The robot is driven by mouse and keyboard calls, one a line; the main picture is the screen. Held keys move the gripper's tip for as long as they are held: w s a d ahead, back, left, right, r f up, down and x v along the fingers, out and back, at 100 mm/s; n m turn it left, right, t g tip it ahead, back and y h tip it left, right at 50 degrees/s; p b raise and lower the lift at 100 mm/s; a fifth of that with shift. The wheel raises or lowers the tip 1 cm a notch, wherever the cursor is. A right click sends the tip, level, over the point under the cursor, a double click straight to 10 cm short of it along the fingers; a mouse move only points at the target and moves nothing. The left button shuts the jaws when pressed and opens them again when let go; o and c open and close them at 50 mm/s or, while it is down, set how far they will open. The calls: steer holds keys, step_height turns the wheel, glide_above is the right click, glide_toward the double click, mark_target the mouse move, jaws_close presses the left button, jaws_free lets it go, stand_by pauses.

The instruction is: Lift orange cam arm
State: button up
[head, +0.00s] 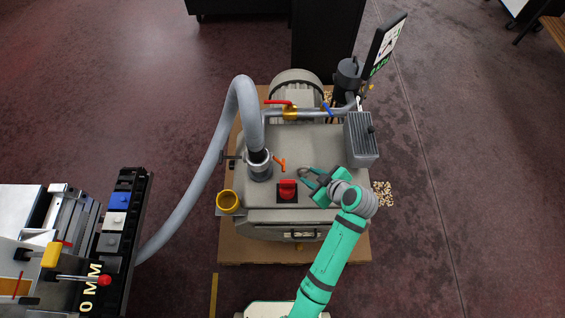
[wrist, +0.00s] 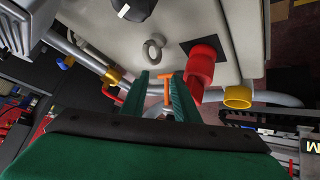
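The orange cam arm (head: 280,163) is a small lever beside the dark coupling (head: 260,165) where the grey hose meets the machine. In the wrist view the cam arm (wrist: 167,88) shows as an orange T-shape in the gap between my two green fingers. My gripper (head: 309,182) is open and empty, to the right of the cam arm in the head view. In the wrist view the gripper (wrist: 160,78) has its fingertips apart, with the cam arm seeming to lie beyond them. I see no contact. The cam arm's lower part is partly hidden by the fingers.
A red knob (head: 288,188) on a black plate stands close by the gripper. A metal lifting ring (wrist: 153,50) is near the fingertips. A yellow cup (head: 228,201) sits at the left edge. The grey hose (head: 212,150) arches left. A red-handled valve (head: 278,102) lies behind.

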mark_target(281, 163)
steer(key=w+a+r+n+g+y, duration=0.1)
steer(key=w+a+r+n+y, duration=0.1)
steer(key=a+r+n, duration=0.15)
steer(key=x, duration=1.1)
steer(key=shift+s+f, duration=0.1)
steer(key=shift+f, duration=0.3)
jaws_close()
steer(key=shift+s+d, duration=0.15)
steer(key=shift+d, duration=0.05)
stand_by(0.6)
